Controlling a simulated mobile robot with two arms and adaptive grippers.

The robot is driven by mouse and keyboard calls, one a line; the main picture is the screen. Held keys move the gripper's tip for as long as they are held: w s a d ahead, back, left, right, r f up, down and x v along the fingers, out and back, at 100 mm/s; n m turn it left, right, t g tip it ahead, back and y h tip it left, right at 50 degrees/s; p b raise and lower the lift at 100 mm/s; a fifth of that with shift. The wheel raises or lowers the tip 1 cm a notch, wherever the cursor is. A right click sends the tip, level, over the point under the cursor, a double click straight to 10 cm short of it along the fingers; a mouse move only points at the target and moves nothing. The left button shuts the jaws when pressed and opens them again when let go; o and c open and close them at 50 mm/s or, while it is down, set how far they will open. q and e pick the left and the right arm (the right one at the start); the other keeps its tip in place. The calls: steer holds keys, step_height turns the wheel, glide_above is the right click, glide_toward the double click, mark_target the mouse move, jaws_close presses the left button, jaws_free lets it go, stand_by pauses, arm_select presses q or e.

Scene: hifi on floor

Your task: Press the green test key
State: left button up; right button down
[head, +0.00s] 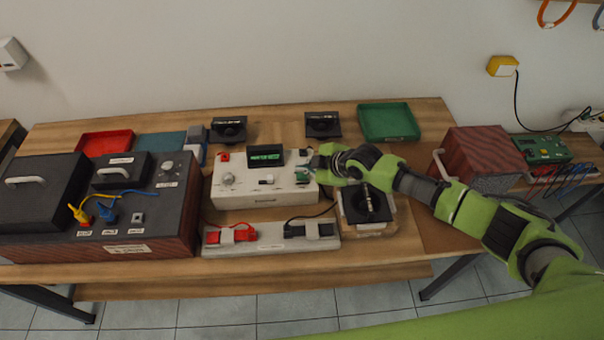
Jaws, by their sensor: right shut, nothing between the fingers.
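A white tester box (248,194) stands on the wooden bench, with a lit green display (266,156), a round knob and a small switch on its top. A small green patch, which looks like the green test key (302,174), is at the right end of its top panel. My right gripper (313,168) is shut and empty, with its fingertips at that end, right over or beside the key. The fingers partly hide this spot, and I cannot tell if they touch the key. My left gripper is out of view.
A strip with red and black clamps (270,243) lies in front of the tester. A dark wood-sided unit (160,230) stands at left, a speaker-like wooden box (482,156) at right. Red (104,142) and green (388,122) trays and black stands (323,125) are behind.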

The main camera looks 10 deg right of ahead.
mark_target(304, 176)
stand_by(0.3)
steer(key=shift+f+b, duration=0.4)
steer(key=shift+f, duration=0.05)
steer(key=shift+f+b, duration=0.55)
stand_by(0.6)
steer(key=shift+r, duration=0.1)
stand_by(0.3)
steer(key=shift+r+p, duration=0.8)
steer(key=shift+r, duration=0.1)
step_height(304, 176, up, 5)
steer(key=p, duration=0.4)
steer(key=shift+r, duration=0.1)
